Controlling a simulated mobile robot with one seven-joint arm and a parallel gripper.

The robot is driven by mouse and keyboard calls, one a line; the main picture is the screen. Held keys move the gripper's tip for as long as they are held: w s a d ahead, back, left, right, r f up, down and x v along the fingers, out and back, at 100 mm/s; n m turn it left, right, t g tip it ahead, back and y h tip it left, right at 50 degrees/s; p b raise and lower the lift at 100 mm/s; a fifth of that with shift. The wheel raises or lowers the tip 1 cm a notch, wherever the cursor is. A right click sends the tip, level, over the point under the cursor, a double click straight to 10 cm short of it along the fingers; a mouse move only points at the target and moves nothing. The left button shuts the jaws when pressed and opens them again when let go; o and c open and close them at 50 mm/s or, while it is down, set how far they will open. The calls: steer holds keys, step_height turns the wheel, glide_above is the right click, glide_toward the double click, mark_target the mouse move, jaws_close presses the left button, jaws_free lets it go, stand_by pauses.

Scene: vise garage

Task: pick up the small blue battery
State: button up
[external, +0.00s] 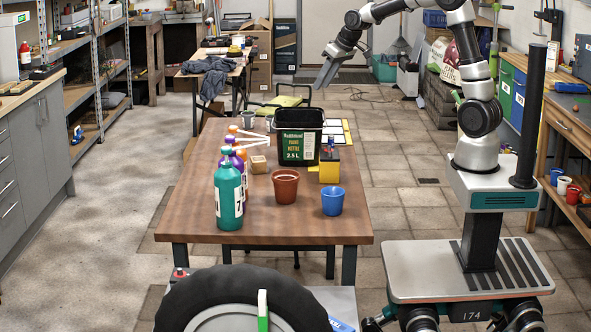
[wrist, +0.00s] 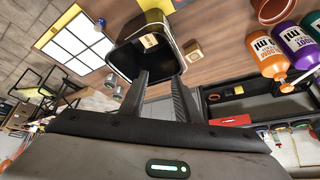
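My gripper (external: 323,84) is high above the kettle in the picture, apart from everything. Its fingers (wrist: 158,82) are spread with nothing held.
On the workbench (external: 190,228) stand several bottles (external: 229,195), a wooden block (external: 259,164), a brown pot (external: 285,186) and a blue cup (external: 332,201). A yellow-framed panel (wrist: 75,42) lies beside the kettle.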

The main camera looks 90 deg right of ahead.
steer(key=s+d+f+g+b, duration=0.15)
steer(key=s+d+f, duration=0.25)
steer(key=d+f, duration=0.45)
steer(key=b, duration=0.1)
glide_toward(331, 136)
steer(key=shift+d+b+x, duration=0.15)
steer(key=shift+b+x, duration=0.55)
steer(key=shift+x, duration=1.9)
steer(key=shift+d+b+x, duration=0.15)
steer(key=shift+b+x, duration=0.5)
steer(key=shift+x, duration=1.9)
steer(key=shift+s+r, duration=0.1)
jaws_close()
